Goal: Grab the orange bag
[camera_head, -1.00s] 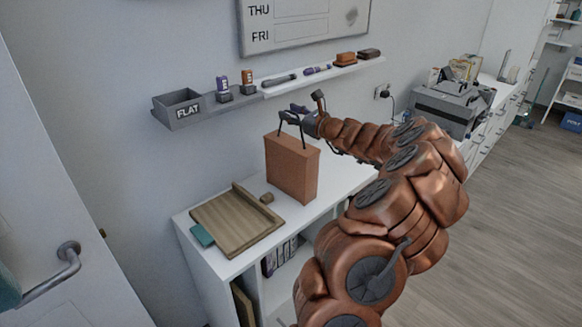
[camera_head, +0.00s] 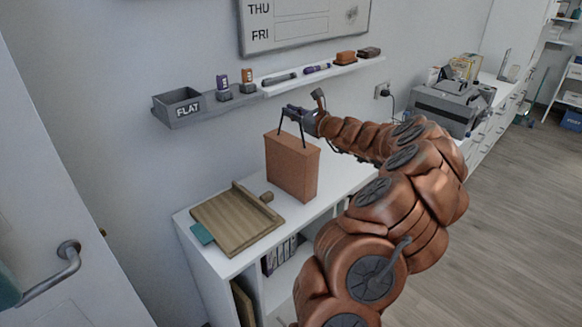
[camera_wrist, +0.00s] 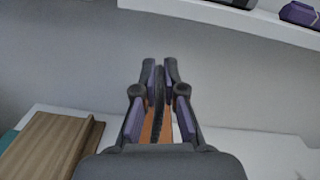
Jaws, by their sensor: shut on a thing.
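The orange-brown bag (camera_head: 292,168) stands upright on the white shelf desk (camera_head: 240,262), with dark handles rising from its top. My gripper (camera_head: 290,112) is at the top of the handles, above the bag. In the wrist view my gripper (camera_wrist: 158,80) has its two fingers close together on a dark handle strip (camera_wrist: 159,100). A little of the orange bag (camera_wrist: 150,128) shows between the fingers below. The rest of the bag is hidden by the gripper in that view.
A wooden board (camera_head: 236,220) lies on the desk left of the bag, with a teal item (camera_head: 202,234) at its edge. A wall ledge (camera_head: 325,75) with a grey bin (camera_head: 180,108) and markers runs behind. A grey machine (camera_head: 450,106) stands far right.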

